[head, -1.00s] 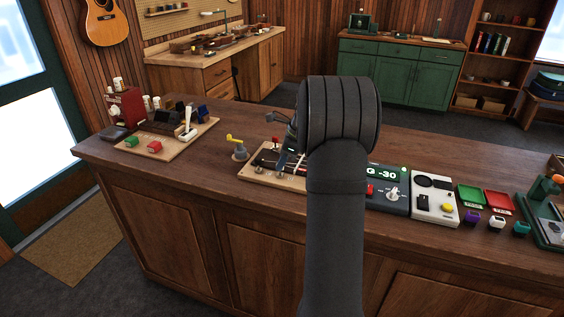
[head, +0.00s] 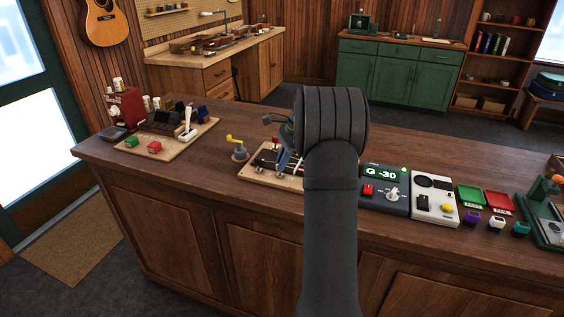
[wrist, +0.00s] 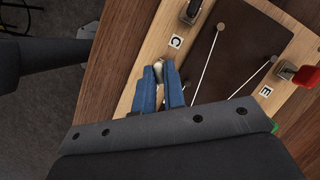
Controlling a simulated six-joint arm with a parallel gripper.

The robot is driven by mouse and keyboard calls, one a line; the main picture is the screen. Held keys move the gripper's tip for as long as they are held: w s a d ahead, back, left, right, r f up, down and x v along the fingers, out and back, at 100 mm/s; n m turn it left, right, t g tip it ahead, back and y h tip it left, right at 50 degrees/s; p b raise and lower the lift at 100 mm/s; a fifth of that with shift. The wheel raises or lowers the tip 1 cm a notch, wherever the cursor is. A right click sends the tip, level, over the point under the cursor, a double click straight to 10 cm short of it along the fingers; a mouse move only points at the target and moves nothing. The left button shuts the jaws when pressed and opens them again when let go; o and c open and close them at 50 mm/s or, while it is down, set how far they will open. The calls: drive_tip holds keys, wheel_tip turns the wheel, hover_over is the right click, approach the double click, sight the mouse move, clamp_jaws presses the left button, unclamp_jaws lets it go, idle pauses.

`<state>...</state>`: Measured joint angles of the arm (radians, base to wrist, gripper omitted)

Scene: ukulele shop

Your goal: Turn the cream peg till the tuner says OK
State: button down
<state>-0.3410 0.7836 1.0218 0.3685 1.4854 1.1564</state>
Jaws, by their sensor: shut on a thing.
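Only a small part of the peg shows between the fingertips. In the head view my arm hides most of the board (head: 252,172) and the peg. The tuner (head: 384,188), a dark box with a red button and a knob, reads "G -30" on its green-lit display (head: 384,173).
A red peg (wrist: 306,76) stands by the "E" label, and a dark peg (wrist: 190,12) lies beyond the "C". A white box (head: 434,198) and green and red trays (head: 499,203) are right of the tuner. A yellow-handled crank (head: 238,147) stands left of the board.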

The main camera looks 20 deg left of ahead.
drive_tip(key=shift+a+n+h, duration=0.1)
drive_tip(key=shift+n+h, duration=0.2)
drive_tip(key=shift+n, duration=0.5)
drive_tip(key=c, duration=1.5)
unclamp_jaws()
drive_tip(key=v, duration=1.2)
drive_tip(key=shift+w, duration=0.2)
drive_tip(key=shift+f, duration=0.1)
